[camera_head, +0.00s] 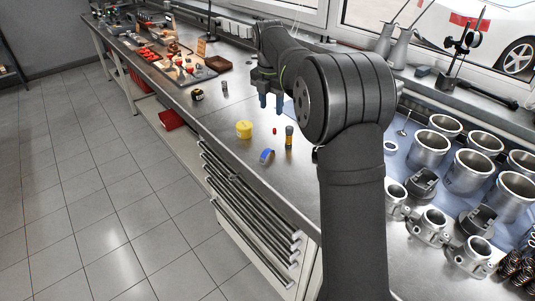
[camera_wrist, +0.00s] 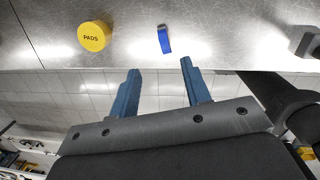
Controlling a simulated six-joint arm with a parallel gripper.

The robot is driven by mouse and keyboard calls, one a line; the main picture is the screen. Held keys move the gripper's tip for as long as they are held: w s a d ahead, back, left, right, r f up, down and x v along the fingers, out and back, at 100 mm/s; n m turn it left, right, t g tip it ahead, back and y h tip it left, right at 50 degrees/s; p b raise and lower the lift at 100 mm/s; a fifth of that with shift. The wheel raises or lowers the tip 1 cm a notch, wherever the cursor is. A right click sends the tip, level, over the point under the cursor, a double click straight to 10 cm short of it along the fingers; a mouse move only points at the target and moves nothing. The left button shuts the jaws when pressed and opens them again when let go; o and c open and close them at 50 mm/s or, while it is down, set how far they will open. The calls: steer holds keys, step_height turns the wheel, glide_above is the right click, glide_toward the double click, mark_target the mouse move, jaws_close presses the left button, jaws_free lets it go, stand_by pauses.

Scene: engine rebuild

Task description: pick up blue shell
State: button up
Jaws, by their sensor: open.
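The blue shell (camera_head: 267,156) is a small curved piece on the metal bench near its front edge. It also shows in the wrist view (camera_wrist: 164,40) as a narrow blue strip, ahead of the space between my fingertips. My gripper (camera_head: 270,101) is open, with its two blue fingers apart and nothing between them. In the wrist view my gripper (camera_wrist: 160,69) is apart from the shell. In the head view it is above the bench, farther back than the shell.
A yellow tub (camera_head: 244,129) marked PADS (camera_wrist: 94,36) stands left of the shell. A dark cylinder with a yellow band (camera_head: 289,137) and a small red piece (camera_head: 275,131) are nearby. Metal cylinder sleeves (camera_head: 429,149) fill the right side. Bare bench surrounds the shell.

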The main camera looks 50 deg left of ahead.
steer(key=s+f+g, duration=0.1)
steer(key=s, duration=0.3)
glide_above(263, 156)
steer(key=shift+h, duration=0.4)
step_height(263, 156, down, 11)
steer(key=shift+d+r, duration=0.15)
steer(key=shift+f, duration=2.95)
jaws_close()
steer(key=shift+r, duration=0.15)
